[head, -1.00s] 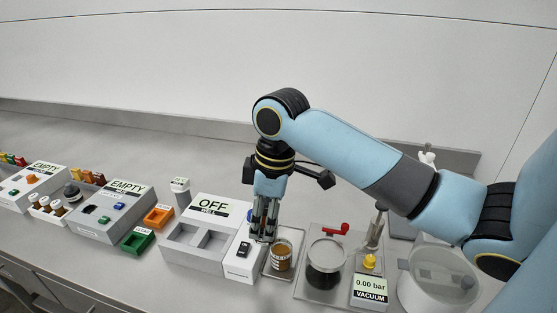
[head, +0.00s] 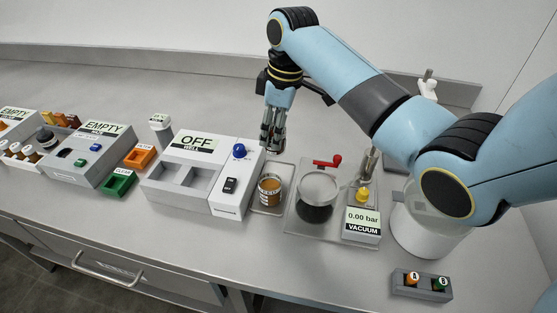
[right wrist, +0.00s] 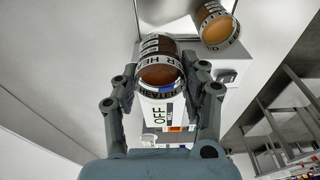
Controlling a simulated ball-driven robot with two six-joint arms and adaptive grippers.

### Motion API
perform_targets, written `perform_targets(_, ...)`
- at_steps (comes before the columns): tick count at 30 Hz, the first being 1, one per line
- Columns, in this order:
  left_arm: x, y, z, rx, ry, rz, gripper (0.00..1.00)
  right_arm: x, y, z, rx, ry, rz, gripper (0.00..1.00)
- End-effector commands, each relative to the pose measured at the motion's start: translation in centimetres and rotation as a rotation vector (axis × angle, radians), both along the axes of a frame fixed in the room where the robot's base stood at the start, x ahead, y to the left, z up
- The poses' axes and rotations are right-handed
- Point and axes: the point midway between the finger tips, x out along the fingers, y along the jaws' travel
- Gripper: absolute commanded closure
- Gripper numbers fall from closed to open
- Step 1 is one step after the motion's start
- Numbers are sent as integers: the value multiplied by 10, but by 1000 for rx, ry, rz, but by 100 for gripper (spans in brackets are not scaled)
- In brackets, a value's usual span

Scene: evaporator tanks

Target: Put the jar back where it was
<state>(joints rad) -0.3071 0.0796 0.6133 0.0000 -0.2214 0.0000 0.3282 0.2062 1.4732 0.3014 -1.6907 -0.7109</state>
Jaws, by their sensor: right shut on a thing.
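My right gripper (head: 272,145) is above and behind the tray beside the white OFF well unit. In the right wrist view its fingers (right wrist: 165,75) are closed on a brown-filled glass jar (right wrist: 160,62) with a lettered label. That held jar cannot be made out between the fingers in the head view. A similar amber jar (head: 270,190) stands upright on a small metal tray (head: 283,172), apart from the fingertips. A similar jar also shows in the right wrist view (right wrist: 217,27), at top right. My left gripper is not in view.
The OFF well unit (head: 185,200) with a blue knob (head: 239,151) is left of the tray. A vacuum station with a round vessel (head: 316,195), red handle (head: 327,162) and 0.00 bar display (head: 361,223) is to the right. A grey A/B button box (head: 421,288) is in front.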

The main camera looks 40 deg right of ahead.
Motion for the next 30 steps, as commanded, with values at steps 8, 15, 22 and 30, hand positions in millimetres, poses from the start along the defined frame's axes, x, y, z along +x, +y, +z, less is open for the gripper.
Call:
perform_targets(8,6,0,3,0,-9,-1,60,0,0,-40,-1,1,-1,100)
perform_targets(15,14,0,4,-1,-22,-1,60,-1,0,-72,0,0,0,100)
perform_targets(22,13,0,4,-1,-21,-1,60,0,0,-74,-1,-2,0,100)
perform_targets(30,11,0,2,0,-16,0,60,-1,0,-77,-1,-1,0,42)
